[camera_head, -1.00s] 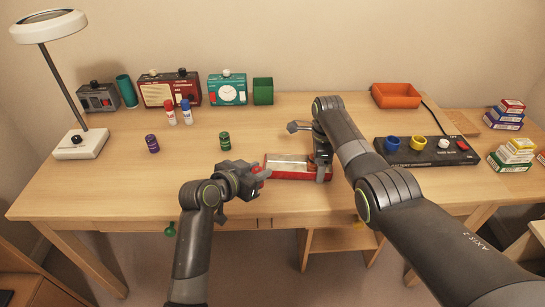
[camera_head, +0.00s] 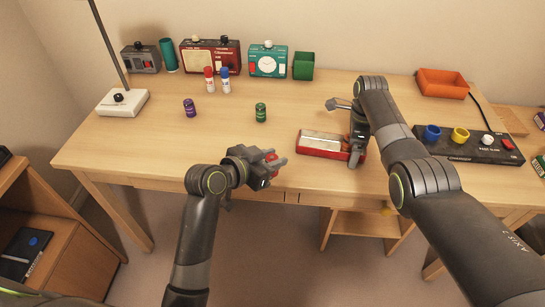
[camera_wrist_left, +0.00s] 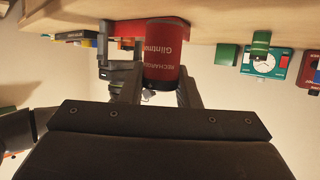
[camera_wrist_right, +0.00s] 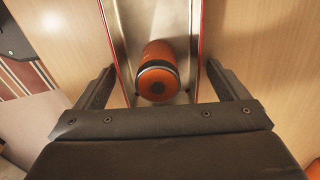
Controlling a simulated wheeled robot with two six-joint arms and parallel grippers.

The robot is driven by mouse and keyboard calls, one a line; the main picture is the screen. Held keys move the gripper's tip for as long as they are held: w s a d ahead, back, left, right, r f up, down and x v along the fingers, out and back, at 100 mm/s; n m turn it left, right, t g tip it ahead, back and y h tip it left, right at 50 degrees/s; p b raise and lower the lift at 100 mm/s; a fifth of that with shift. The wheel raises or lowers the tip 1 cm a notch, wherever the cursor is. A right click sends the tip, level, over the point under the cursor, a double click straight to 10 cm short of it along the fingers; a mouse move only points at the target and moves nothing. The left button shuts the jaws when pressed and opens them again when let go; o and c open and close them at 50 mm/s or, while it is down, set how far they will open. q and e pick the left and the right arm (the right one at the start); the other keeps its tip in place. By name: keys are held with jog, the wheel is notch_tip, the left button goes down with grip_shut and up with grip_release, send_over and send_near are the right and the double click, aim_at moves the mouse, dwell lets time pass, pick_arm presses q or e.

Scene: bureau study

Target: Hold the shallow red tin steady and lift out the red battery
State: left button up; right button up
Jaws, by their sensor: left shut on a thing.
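The shallow red tin (camera_head: 304,147) lies near the table's front edge, with a pale metal inside. My left gripper (camera_head: 276,164) is shut on a red battery (camera_head: 269,155), held clear of the tin, to its left and nearer the front. The battery's lettered side fills the middle of the left wrist view (camera_wrist_left: 162,55). My right gripper (camera_head: 356,158) is at the tin's right end, its fingers on either side of the tin's walls. Whether they press on them I cannot tell. In the right wrist view an orange battery (camera_wrist_right: 157,75) with a black band lies in the tin.
A purple battery (camera_head: 189,108) and a green battery (camera_head: 261,112) stand left of the tin. Red-capped and blue-capped tubes stand behind them. The table between is clear.

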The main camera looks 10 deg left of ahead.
notch_tip(320, 180, up, 12)
dwell(0.7)
jog(key=shift+f, duration=0.1)
